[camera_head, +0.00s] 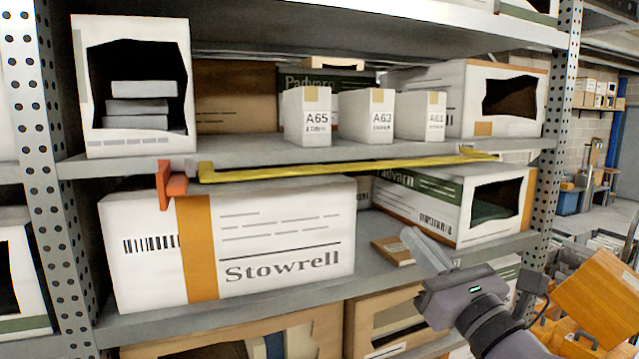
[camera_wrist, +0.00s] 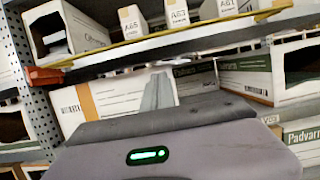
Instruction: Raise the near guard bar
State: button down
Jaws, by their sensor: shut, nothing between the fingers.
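The yellow guard bar (camera_head: 330,169) runs nearly level along the front edge of the middle shelf, and it also crosses the top of the wrist view (camera_wrist: 150,39). An orange-red bracket (camera_head: 172,186) stands at its left end; it shows at the left in the wrist view (camera_wrist: 45,76). The bar's right end lies near the right part of the shelf edge. My gripper (camera_head: 408,234) is shut and empty, below and in front of the bar, apart from it. Its grey fingers (camera_wrist: 158,88) show in the wrist view.
Three small white cartons, A65 among them (camera_head: 307,118), stand behind the bar. A large Stowrell box (camera_head: 280,235) fills the lower shelf at left; a Padvarn box (camera_head: 450,205) is at right. A small brown box (camera_head: 392,251) lies between them. Perforated uprights (camera_head: 555,130) flank the bay.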

jog(key=w+a+r+p, duration=0.3)
jog(key=w+r+p, duration=0.1)
jog(key=w+r, duration=0.3)
jog(key=shift+w+r, duration=0.15)
jog(key=shift+w, duration=0.6)
jog(key=shift+w, duration=0.1)
jog(key=shift+p, duration=0.3)
